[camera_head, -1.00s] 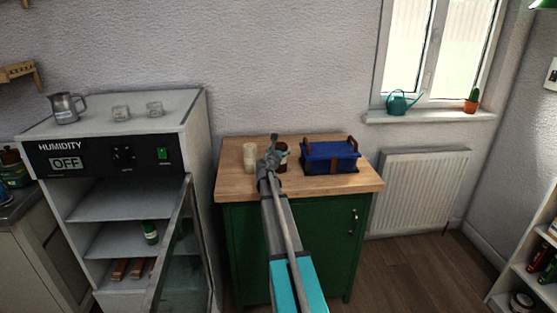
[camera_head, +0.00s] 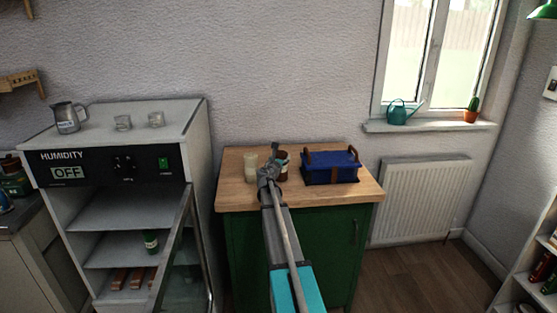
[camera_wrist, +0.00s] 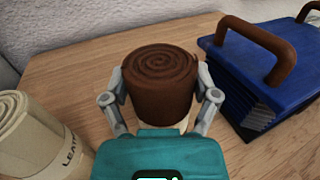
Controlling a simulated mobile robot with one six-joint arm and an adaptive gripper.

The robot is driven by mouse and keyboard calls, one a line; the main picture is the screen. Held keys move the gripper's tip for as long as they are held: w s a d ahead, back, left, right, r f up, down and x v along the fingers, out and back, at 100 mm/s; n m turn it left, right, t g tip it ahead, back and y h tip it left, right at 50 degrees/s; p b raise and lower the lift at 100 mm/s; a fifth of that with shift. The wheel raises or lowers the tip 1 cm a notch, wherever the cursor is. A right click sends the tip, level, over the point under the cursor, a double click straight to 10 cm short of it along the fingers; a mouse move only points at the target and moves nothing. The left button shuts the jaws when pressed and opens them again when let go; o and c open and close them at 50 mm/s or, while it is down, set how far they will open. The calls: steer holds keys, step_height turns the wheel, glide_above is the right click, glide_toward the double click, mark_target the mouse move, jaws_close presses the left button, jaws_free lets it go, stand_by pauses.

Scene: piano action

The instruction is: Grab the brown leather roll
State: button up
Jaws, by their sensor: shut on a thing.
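The brown leather roll (camera_wrist: 162,82) stands upright on the wooden top in the wrist view, its spiral end facing up. A pale band shows low on its near side. My gripper (camera_wrist: 161,100) has one finger on each side of the roll and is shut on it. In the head view, the roll (camera_head: 283,158) shows only partly behind my gripper (camera_head: 271,166). Its base is hidden by my gripper, so I cannot tell whether it touches the wood.
A cream roll (camera_head: 251,166) with lettering stands close on the left. A blue box (camera_head: 331,168) with brown handles sits close on the right. The wooden top (camera_head: 232,194) of the green cabinet (camera_head: 330,240) is clear at its front. An open-doored humidity cabinet (camera_head: 110,166) stands left.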

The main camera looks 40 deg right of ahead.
steer(key=shift+r+p, duration=0.55)
steer(key=shift+r, duration=0.2)
steer(key=s+a+r+p, duration=0.6)
steer(key=s+r+p, duration=0.5)
steer(key=s, duration=0.1)
steer(key=shift+s+a, duration=0.2)
steer(key=shift+a, duration=0.1)
